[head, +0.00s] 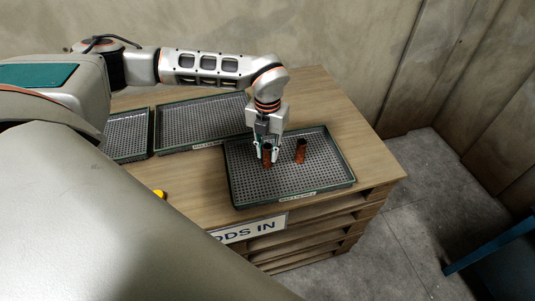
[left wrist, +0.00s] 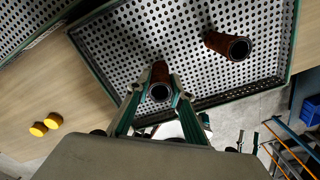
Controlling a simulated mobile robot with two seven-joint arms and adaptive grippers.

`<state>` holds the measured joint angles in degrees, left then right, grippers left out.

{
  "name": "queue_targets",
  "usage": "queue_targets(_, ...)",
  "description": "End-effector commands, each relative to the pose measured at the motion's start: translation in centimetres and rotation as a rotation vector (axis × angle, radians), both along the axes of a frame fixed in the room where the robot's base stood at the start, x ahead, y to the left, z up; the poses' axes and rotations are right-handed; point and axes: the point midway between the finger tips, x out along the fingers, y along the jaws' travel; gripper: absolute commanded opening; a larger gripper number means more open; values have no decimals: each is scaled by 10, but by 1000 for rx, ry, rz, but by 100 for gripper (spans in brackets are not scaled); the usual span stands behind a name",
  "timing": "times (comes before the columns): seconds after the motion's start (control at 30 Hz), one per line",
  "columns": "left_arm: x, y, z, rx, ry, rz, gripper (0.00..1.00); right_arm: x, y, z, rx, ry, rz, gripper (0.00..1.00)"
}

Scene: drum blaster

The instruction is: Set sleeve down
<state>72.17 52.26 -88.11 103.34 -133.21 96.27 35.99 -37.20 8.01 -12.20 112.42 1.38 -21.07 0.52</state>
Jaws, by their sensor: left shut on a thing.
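A rusty brown sleeve (head: 267,160) is between the fingers of my left gripper (head: 265,150), over the front perforated tray (head: 238,188). In the left wrist view the gripper (left wrist: 160,98) is shut on this sleeve (left wrist: 160,75), whose dark open end faces the camera. In the head view the sleeve looks upright, with its lower end at or close to the tray floor; I cannot tell if it touches. A second rusty sleeve (head: 301,151) stands in the same tray to the right; it also shows in the left wrist view (left wrist: 228,46). My right gripper is not in view.
Two more perforated trays, one at the back (head: 200,122) and one at the left (head: 126,136), look empty where visible. They lie on a wooden table (head: 340,115). Yellow round pieces (left wrist: 46,124) lie on the wood. A sign (head: 248,229) is on the table's front.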

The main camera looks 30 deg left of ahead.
Motion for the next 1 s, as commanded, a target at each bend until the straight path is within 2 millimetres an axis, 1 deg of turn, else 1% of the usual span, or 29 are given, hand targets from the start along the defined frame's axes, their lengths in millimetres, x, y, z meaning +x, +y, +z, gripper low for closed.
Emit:
queue_targets(0.03, 0, 0, -8, 0, 2, 1, 0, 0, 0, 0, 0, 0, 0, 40)
queue_targets(0.1, 0, -1, -14, -1, 1, 0, 0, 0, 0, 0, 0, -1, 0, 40)
queue_targets(0.37, 0, 0, -15, -1, -1, 0, 0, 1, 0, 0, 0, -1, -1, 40)
queue_targets(0.5, 0, 0, -19, -1, 0, 0, 0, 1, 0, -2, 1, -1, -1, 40)
queue_targets(0.53, 0, 0, -19, 0, 0, 0, 29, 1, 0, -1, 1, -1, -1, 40)
queue_targets(0.57, 0, 0, -19, 0, 0, 0, 37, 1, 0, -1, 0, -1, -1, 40)
queue_targets(0.6, 0, 0, -18, 0, 0, 0, 38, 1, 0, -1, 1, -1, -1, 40)
queue_targets(0.87, 0, 0, -18, 0, 0, 0, 38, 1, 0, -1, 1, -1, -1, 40)
queue_targets(1.0, 0, 0, -12, -1, -1, 0, 38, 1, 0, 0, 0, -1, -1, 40)
